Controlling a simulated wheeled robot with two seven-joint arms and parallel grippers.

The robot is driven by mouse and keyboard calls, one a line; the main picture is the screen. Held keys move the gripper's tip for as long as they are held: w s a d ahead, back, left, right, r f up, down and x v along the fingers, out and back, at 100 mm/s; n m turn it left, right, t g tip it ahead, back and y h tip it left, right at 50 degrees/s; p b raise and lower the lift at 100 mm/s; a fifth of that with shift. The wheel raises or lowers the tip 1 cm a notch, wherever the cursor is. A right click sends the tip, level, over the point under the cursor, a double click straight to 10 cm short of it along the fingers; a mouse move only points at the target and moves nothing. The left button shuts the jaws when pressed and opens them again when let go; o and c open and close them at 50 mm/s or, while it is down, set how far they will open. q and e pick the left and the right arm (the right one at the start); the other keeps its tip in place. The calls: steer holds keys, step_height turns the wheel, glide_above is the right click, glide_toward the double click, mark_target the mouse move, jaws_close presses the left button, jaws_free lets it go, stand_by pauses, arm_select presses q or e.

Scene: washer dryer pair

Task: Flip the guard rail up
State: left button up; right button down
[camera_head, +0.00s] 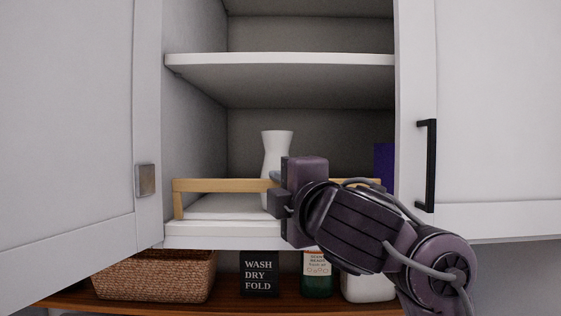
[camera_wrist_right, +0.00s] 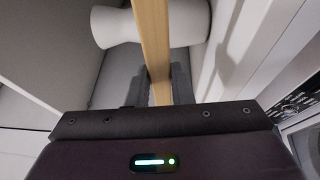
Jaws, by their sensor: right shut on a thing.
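The wooden guard rail (camera_head: 222,185) runs across the front of the lower cabinet shelf in the head view, raised above the shelf edge with a side arm at its left end. My right gripper (camera_head: 279,190) is at the middle of the rail. In the right wrist view the rail (camera_wrist_right: 153,42) passes between the two fingers of my right gripper (camera_wrist_right: 158,85), which are shut on it. My arm hides the right part of the rail. My left gripper is not in view.
A white vase (camera_head: 277,146) stands behind the rail, close to my right gripper. A purple item (camera_head: 384,165) is at the shelf's right. Open cabinet doors (camera_head: 70,130) flank the opening. Below are a wicker basket (camera_head: 155,277), a black sign (camera_head: 258,273) and bottles.

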steer(key=shift+w+g+p, duration=0.2)
steer(key=shift+g+p, duration=0.1)
steer(key=shift+g, duration=0.1)
stand_by(0.3)
steer(key=c, duration=1.3)
jaws_free()
steer(key=shift+h, duration=0.4)
steer(key=shift+w, duration=0.15)
